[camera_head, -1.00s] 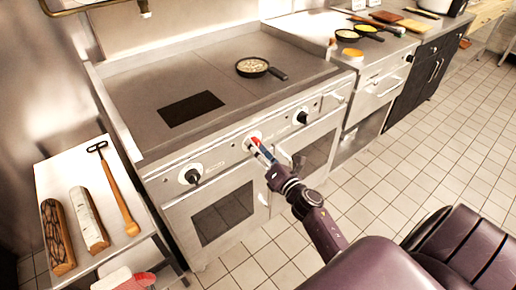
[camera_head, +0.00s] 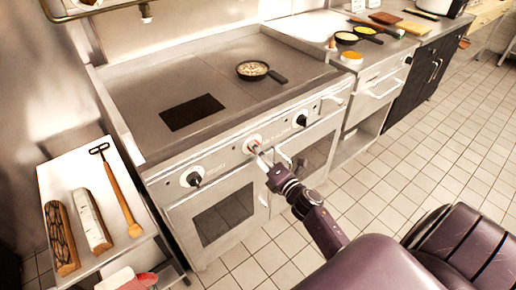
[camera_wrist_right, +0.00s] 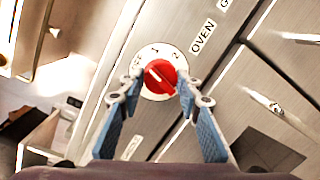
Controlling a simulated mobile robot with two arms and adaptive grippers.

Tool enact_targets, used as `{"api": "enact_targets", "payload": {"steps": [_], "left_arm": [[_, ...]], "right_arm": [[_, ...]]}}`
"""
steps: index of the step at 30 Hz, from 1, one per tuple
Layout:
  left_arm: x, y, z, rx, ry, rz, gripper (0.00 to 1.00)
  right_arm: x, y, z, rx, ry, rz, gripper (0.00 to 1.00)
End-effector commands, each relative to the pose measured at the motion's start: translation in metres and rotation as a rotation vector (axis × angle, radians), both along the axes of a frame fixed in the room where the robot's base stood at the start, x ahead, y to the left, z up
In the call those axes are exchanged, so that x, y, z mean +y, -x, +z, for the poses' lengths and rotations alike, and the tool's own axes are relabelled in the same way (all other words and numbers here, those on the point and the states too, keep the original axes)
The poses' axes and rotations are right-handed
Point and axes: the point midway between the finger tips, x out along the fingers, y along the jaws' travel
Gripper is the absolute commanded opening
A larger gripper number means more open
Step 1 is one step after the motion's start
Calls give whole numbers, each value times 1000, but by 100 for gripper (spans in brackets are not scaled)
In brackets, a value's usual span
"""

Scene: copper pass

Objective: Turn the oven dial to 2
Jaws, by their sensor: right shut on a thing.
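The oven dial is a red round knob (camera_wrist_right: 160,76) on a white disc with marks around it, beside the word OVEN in the right wrist view. A white line on its face slants toward the upper left, near the OFF and 1 marks. The dial (camera_head: 254,144) is at the middle of the stove front in the head view. My right gripper (camera_wrist_right: 158,90) has a blue finger on each side of the dial and is shut on it. It also shows in the head view (camera_head: 262,153). My left gripper is out of view.
Black knobs (camera_head: 192,177) (camera_head: 301,120) flank the dial on the stove front. Oven door handles lie close below my gripper. A pan (camera_head: 253,70) stands on the stove top. A side table (camera_head: 69,168) at left holds logs and a long-handled tool. The tiled floor at right is clear.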

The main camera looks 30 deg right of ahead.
Motion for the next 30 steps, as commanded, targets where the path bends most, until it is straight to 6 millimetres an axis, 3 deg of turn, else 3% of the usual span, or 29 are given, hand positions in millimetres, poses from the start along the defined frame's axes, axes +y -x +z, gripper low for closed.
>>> {"api": "enact_targets", "payload": {"steps": [12, 30], "left_arm": [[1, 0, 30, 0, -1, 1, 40], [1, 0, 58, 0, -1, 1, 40]], "right_arm": [[-1, 0, 4, 33, -393, 0, 7], [-3, 0, 4, 77, -962, 0, 7]]}}
